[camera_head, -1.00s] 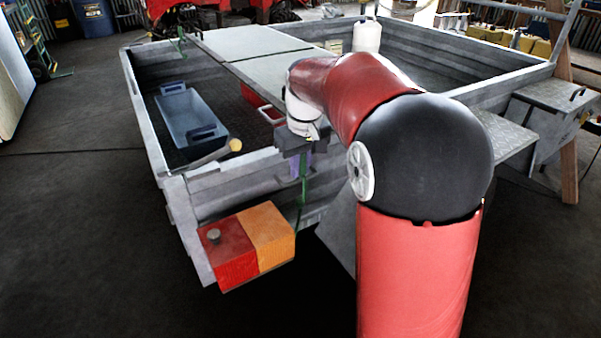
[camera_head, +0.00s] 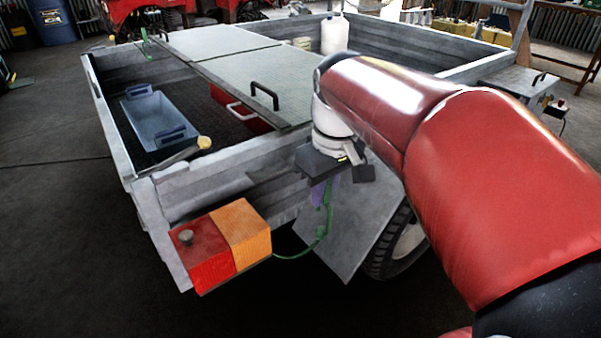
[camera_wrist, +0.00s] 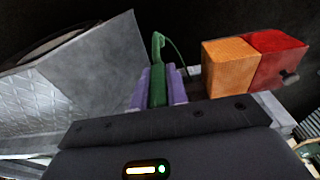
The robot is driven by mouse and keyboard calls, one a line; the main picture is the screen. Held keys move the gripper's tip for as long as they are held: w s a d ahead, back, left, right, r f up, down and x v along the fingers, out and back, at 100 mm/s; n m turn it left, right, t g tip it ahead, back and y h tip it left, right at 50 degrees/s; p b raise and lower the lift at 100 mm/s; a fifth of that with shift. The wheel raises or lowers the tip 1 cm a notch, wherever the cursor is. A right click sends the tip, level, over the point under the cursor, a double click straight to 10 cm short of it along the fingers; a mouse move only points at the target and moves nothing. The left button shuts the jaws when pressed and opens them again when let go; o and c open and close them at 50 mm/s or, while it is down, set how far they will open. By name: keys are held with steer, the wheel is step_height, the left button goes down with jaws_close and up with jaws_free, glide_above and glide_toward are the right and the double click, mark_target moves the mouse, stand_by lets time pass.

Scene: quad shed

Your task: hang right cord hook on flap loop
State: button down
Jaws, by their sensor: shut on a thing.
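My gripper (camera_head: 326,192), with purple fingers, is shut on the green cord hook (camera_head: 328,206) just outside the trailer's near side. The green cord sags from it in a curve and passes behind the lamp block. In the wrist view the hook (camera_wrist: 158,42) sticks out beyond the purple fingers (camera_wrist: 159,88), its curved end pointing away from my gripper. A grey flat plate (camera_head: 345,235) hangs below my gripper. I cannot make out a flap loop for certain; a black handle (camera_head: 264,95) stands on the grey lid panel (camera_head: 250,70).
A red and orange lamp block (camera_head: 228,245) juts from the trailer's near corner. The grey trailer (camera_head: 230,165) holds a blue tub (camera_head: 158,120) and a red box (camera_head: 245,115). A wheel (camera_head: 400,245) shows behind the plate. Dark floor in front is clear.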

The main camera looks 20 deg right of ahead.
steer(key=shift+s+d, duration=0.1)
steer(key=shift+s, duration=0.45)
steer(key=w+a, duration=0.1)
steer(key=w, duration=0.4)
steer(key=w+a+f+p, duration=0.1)
steer(key=w+a, duration=0.1)
steer(key=w, duration=0.4)
steer(key=w+a+f+p, duration=0.1)
steer(key=w, duration=0.5)
steer(key=shift+w+a+f, duration=0.15)
steer(key=shift+w+a, duration=0.05)
steer(key=shift+a, duration=0.15)
steer(key=shift+f, duration=0.45)
